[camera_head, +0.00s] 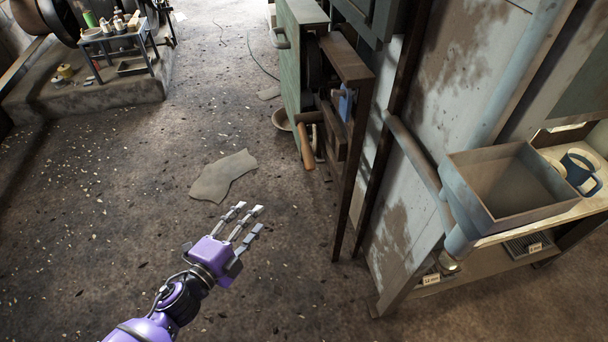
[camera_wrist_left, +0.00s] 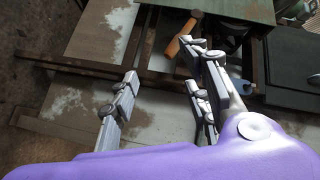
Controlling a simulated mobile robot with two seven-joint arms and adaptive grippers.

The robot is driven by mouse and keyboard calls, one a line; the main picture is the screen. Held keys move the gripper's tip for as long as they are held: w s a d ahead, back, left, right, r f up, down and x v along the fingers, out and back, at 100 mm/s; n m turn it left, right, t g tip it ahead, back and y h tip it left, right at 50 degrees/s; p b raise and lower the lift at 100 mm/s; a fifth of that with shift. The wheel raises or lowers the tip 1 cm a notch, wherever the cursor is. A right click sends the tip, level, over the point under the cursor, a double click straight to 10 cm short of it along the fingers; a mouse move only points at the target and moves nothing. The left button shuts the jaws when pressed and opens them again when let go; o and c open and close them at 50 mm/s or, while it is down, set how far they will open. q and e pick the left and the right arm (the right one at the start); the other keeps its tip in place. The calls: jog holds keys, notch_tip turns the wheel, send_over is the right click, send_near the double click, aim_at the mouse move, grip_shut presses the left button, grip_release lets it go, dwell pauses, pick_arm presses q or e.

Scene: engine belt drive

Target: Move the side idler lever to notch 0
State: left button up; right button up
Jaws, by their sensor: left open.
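A lever with an orange-brown wooden grip (camera_head: 306,148) sticks out of the side of the green machine and looks like the side idler lever. The grip hangs down and slightly to the right. It also shows in the left wrist view (camera_wrist_left: 180,38), beyond my fingers. Notch marks cannot be made out. My left gripper (camera_head: 249,217) is open and empty, in front of the lever and lower left of it in the head view, clear of it. Its spread fingers also show in the left wrist view (camera_wrist_left: 162,82). My right gripper is not in view.
A dark wooden post frame (camera_head: 352,150) stands just right of the lever. A flat sheet (camera_head: 224,176) lies on the floor. A small bench (camera_head: 118,42) stands at the far left. The floor between is open.

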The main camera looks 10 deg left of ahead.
pick_arm(q)
jog(key=w+d+m+h+b, duration=0.35)
jog(key=w+m+b, duration=0.25)
jog(key=w, duration=0.2)
jog(key=m+g+h+b, duration=0.2)
jog(key=m+h+b, duration=0.1)
jog(key=m+b, duration=0.3)
send_near(304, 159)
jog(key=p+x, duration=0.1)
jog(key=x, duration=0.1)
jog(key=shift+m+y, duration=0.25)
jog(key=shift+m, duration=0.25)
jog(key=b+x, duration=0.1)
jog(key=x, duration=0.7)
jog(key=shift+d+f, duration=0.15)
grip_shut()
